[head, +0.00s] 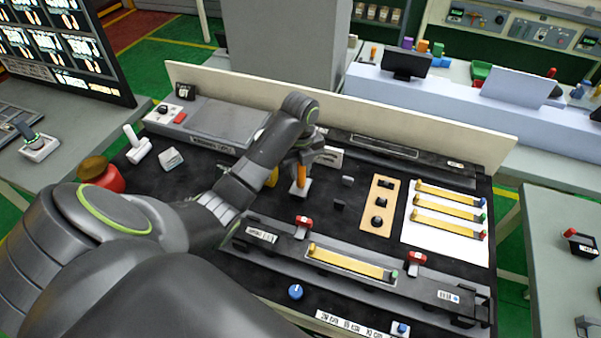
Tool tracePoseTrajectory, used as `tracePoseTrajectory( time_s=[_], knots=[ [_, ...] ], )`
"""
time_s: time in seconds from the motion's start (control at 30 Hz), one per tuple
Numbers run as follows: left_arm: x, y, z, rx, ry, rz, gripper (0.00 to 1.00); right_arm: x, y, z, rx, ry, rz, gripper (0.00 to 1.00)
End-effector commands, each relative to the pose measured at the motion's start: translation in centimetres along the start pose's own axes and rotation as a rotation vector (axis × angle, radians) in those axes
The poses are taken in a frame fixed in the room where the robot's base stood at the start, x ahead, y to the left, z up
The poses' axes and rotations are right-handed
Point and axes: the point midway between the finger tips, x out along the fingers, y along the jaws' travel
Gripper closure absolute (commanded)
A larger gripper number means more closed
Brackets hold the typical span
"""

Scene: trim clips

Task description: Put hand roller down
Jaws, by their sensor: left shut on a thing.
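My left gripper (302,163) is at the middle of the black work mat (225,165), pointing down. It is shut on the orange handle of a small upright tool, which looks like the hand roller (300,181). The tool's pale lower end is at or just above the mat; I cannot tell whether it touches. My left wrist and fingers hide part of the handle. My right gripper is not in view.
A grey rail fixture (450,294) with a yellow strip and red clamps lies in front. A tan block (379,205) and a white sheet (447,243) with several yellow strips are to the right. A low panel (430,138) closes the back.

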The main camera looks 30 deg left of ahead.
Motion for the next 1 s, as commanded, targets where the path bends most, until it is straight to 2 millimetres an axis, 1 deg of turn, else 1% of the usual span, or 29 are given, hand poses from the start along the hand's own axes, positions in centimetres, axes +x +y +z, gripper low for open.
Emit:
tracePoseTrajectory(
  time_s=[0.07, 0.33, 0.77, 0.8, 0.97, 1.0],
  knots=[
    [0.5, 0.0, 0.0, 0.000, -0.001, -0.001, 1.00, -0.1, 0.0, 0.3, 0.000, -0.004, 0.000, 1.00],
    [0.6, -0.1, 0.0, 0.000, -0.003, -0.002, 1.00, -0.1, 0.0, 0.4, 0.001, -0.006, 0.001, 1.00],
    [2.0, 0.1, -0.1, 0.000, 0.003, 0.002, 1.00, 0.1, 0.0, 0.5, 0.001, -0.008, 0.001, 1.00],
    [2.1, 0.1, -0.1, -0.001, 0.005, 0.004, 0.76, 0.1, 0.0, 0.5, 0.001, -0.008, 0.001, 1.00],
    [2.0, 0.1, -0.1, -0.001, 0.002, 0.002, 0.56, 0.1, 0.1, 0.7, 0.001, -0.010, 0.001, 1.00],
    [2.0, 0.1, -0.1, 0.000, 0.002, 0.002, 0.56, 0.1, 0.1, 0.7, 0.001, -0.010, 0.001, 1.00]
  ],
)
